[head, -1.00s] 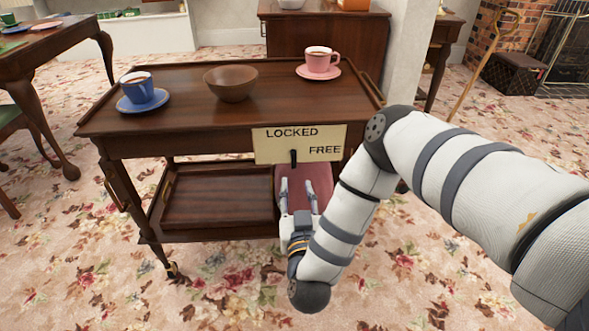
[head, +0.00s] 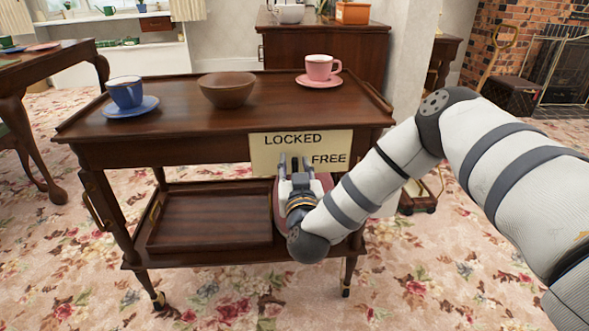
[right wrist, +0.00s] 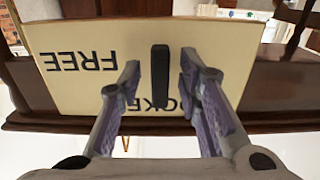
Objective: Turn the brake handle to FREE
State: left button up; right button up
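The cream sign plate (head: 263,162) is on the front edge of a dark wooden trolley, with LOCKED at the top and FREE at the lower right. The black brake handle (right wrist: 160,75) stands upright on the plate, in line with LOCKED. It shows best in the right wrist view, where the lettering is upside down; in the head view my gripper largely hides it. My right gripper (head: 294,162) is open in front of the plate. In the right wrist view its fingers (right wrist: 160,65) are on either side of the handle, with a gap on each side. My left gripper is out of view.
The trolley top (head: 172,93) carries a blue cup (head: 126,92) on a saucer, a brown bowl (head: 227,91) and a pink cup (head: 319,67) on a saucer. A tray (head: 210,220) lies on the lower shelf. Carpet (head: 430,270) is clear at the front right.

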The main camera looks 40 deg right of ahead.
jog(key=shift+c, duration=0.3)
grip_shut()
jog(key=shift+m, duration=0.3)
jog(key=m+p, duration=0.1)
jog(key=m, duration=0.1)
jog(key=shift+s+r+m+p, duration=0.1)
jog(key=shift+m+p, duration=0.2)
jog(key=shift+m, duration=0.1)
jog(key=m, duration=0.3)
jog(key=shift+d+m+p, duration=0.15)
jog(key=shift+m+p, duration=0.15)
jog(key=shift+p, duration=0.1)
jog(key=m, duration=0.5)
jog(key=shift+s+f, duration=0.1)
jog(key=shift+f, duration=0.2)
jog(key=m, duration=0.5)
jog(key=shift+f, duration=0.1)
